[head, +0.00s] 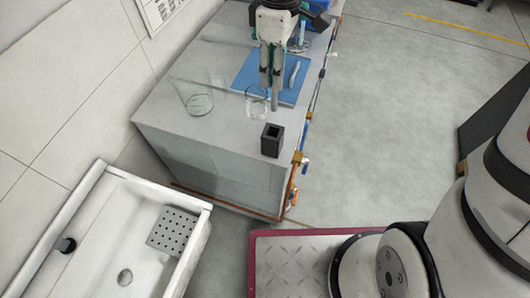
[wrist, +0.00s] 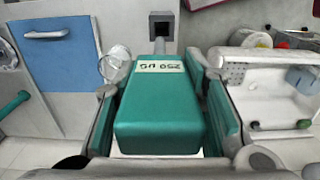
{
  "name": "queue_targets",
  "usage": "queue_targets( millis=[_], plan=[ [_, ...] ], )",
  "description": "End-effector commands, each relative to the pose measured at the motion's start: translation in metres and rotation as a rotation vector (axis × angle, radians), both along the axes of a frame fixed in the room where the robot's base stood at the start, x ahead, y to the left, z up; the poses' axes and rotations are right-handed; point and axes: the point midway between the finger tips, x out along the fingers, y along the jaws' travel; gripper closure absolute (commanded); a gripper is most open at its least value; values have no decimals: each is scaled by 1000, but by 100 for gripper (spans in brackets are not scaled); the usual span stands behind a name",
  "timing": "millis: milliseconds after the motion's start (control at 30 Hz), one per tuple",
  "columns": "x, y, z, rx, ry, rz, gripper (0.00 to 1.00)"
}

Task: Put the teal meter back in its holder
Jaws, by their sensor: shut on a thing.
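The teal meter (wrist: 158,115) fills the middle of the wrist view, with a white label on its far part and a narrow end beyond it. My gripper (wrist: 160,100) is shut on it, one finger along each side. In the head view my gripper (head: 270,76) is above the bench, in front of the blue mat, with a grey shaft (head: 274,101) pointing down below it. The holder, a small dark block with a square opening in its top (head: 272,141), stands upright near the bench's front right corner. In the wrist view the holder (wrist: 162,25) appears beyond the meter's narrow end.
A clear beaker (head: 256,104) stands beside the grey shaft, and a larger one (head: 194,98) stands further left. The blue mat (head: 246,72) lies behind, with small items on it. Pipes and valves (head: 297,160) run along the bench's right edge. A white sink (head: 120,235) is in front.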

Motion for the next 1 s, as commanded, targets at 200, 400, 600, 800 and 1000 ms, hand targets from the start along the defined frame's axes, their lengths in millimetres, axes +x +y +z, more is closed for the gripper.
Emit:
queue_targets(
  millis=[200,400,600,800,1000],
  plan=[
    [-4,-4,-35,-3,7,-3,92],
    [-4,-3,-84,-3,7,-3,92],
    [-3,-3,-123,-3,4,-2,92],
    [-2,-3,-138,-2,1,-4,92],
    [-3,-3,-165,-3,3,-3,92]
  ],
)
